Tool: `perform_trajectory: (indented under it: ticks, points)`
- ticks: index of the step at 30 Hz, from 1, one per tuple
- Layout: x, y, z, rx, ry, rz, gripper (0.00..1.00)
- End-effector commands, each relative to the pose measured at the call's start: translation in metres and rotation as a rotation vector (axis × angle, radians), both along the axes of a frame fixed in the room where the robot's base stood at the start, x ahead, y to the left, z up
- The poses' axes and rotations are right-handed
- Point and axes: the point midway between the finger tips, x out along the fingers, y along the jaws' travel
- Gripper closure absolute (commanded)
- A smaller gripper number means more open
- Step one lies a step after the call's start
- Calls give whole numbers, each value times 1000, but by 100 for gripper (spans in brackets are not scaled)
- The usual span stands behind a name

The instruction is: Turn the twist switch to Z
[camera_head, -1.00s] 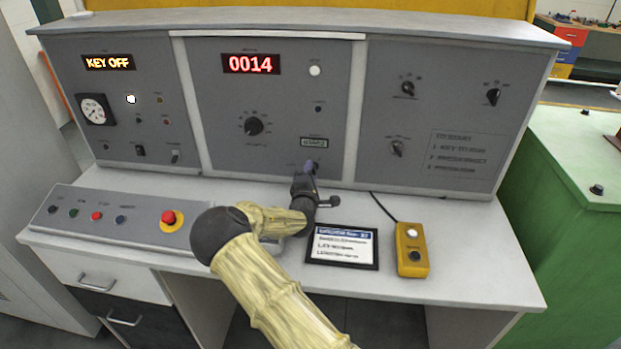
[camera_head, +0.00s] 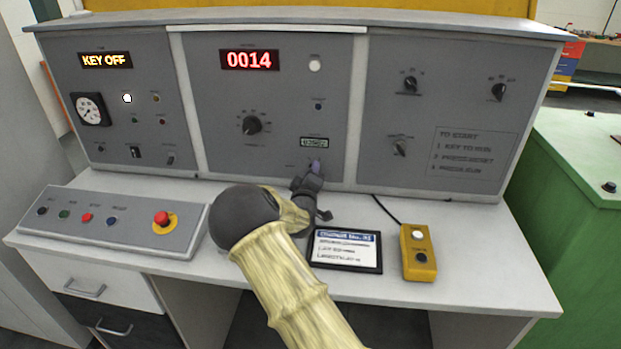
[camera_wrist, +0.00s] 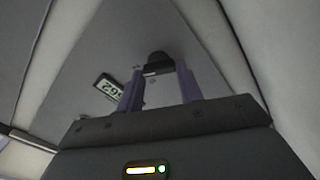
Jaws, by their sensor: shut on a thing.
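My gripper (camera_head: 315,167) is at the lower right of the middle console panel (camera_head: 215,145), just below a small counter display (camera_head: 314,142). In the wrist view, its two purple fingers (camera_wrist: 160,70) stand either side of a black switch knob (camera_wrist: 158,58) on the panel, and they are shut on it. The counter display (camera_wrist: 108,88) shows upside down to the left of the fingers. In the head view my gripper hides this knob. The labels around it are too small to read, so I cannot tell its setting.
A larger dial knob (camera_head: 250,125) is up and left on the same panel. The right panel has several black knobs. On the desk are a framed card (camera_head: 345,249), a yellow button box (camera_head: 418,252) and a sloped button box with a red emergency stop (camera_head: 161,218).

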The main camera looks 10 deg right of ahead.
Motion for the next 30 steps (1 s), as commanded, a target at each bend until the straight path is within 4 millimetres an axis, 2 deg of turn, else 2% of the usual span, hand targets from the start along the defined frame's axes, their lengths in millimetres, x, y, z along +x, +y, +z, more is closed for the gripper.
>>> perform_trajectory:
  ticks: [15,16,19,30]
  points:
    - [-1,0,-3,30,-2,-1,86]
    - [-1,0,-3,30,-2,-1,60]
    - [-1,0,-3,30,-3,-1,42]
    - [-3,1,-1,27,-7,0,42]
